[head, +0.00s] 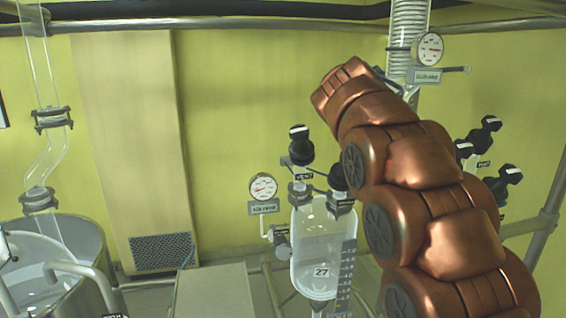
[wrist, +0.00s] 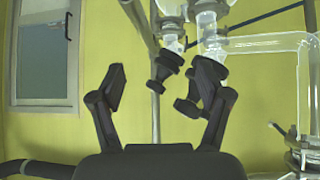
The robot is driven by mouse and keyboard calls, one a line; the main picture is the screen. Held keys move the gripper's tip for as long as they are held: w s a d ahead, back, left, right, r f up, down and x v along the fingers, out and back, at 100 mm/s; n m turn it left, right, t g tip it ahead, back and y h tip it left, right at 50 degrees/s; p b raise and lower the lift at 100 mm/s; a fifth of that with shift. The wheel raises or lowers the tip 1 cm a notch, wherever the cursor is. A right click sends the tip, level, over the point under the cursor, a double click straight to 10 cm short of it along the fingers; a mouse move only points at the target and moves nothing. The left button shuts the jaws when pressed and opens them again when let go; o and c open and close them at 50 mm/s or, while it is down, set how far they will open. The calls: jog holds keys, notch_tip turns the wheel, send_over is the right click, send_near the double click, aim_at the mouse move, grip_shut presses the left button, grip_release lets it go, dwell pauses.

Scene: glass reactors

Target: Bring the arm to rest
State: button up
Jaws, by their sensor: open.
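My copper-coloured arm rises on the right of the head view and bends up and to the left. My gripper is not visible in the head view. In the wrist view my gripper (wrist: 162,92) has its two black fingers spread wide. A black valve knob (wrist: 163,68) shows between and beyond the fingers, close to the right finger in the picture. I cannot tell whether they touch. Nothing is held between the fingertips.
A glass vessel marked 27 (head: 318,250) stands left of my arm, with black knobs (head: 300,146) above and a gauge (head: 263,187) beside it. More knobs (head: 484,132) are at right. Glass pipework (wrist: 270,43) crosses the wrist view's right.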

jog(key=s+a+f+n+g+y, duration=0.1)
jog(key=s+a+f+n+y, duration=0.2)
jog(key=s+f, duration=0.6)
jog(key=s+a+f+n+g+y+b, duration=0.1)
jog(key=s+a+f+n+y, duration=0.2)
jog(key=s+f, duration=0.7)
jog(key=s+a+f+n+g+y, duration=0.1)
jog(key=s+a+f+n+y, duration=0.2)
jog(key=s, duration=1.5)
jog(key=a+f+n, duration=0.3)
jog(key=f+n, duration=0.3)
jog(key=n, duration=0.1)
jog(key=shift+s+a+f, duration=0.15)
jog(key=shift+s+a, duration=0.05)
jog(key=shift+s, duration=0.05)
